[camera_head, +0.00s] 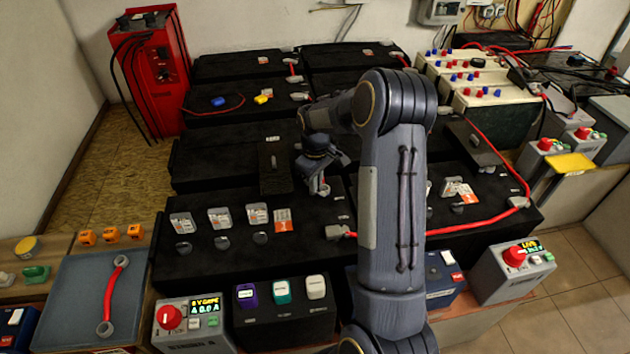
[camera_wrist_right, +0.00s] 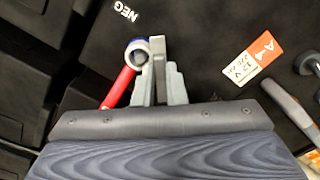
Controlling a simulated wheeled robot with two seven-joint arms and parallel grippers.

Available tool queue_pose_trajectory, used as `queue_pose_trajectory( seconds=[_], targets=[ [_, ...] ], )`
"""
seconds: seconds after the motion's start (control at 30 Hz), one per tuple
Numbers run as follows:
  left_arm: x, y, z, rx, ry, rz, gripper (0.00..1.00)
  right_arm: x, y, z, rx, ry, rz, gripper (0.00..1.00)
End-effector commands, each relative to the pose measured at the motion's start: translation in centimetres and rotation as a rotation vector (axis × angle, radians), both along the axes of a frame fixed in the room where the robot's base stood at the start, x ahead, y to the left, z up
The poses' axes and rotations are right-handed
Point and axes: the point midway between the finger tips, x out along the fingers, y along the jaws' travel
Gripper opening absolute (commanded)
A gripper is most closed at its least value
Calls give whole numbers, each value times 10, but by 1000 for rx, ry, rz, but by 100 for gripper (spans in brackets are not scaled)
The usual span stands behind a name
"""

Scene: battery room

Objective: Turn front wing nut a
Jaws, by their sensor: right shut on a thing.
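My right gripper (camera_head: 319,187) reaches down over the black battery block in the middle of the head view. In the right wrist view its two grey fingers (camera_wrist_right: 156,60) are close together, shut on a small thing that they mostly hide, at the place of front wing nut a. Right beside the fingers is a round grey terminal end with a blue ring (camera_wrist_right: 137,52), on a red cable (camera_wrist_right: 119,88). An orange and white label marked A (camera_wrist_right: 253,58) lies on the black top to the right. My left gripper is not in view.
Grey-and-white tags (camera_head: 219,217) and dark knobs stand on the front battery. A red cable (camera_head: 440,232) runs right behind my arm. A control box with a red knob (camera_head: 190,322) and several coloured switches (camera_head: 282,291) stand in front. A red cabinet (camera_head: 155,70) stands back left.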

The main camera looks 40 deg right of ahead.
Motion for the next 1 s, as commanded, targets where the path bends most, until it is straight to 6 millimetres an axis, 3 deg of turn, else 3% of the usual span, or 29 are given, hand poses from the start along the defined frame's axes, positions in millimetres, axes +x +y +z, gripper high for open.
queue_pose_trajectory(
  seconds=[0.6,1.0],
  targets=[
    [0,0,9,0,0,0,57,3,-5,1,-1,-2,570,0],
    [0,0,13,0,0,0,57,5,-6,1,-2,-3,800,0]
  ],
)
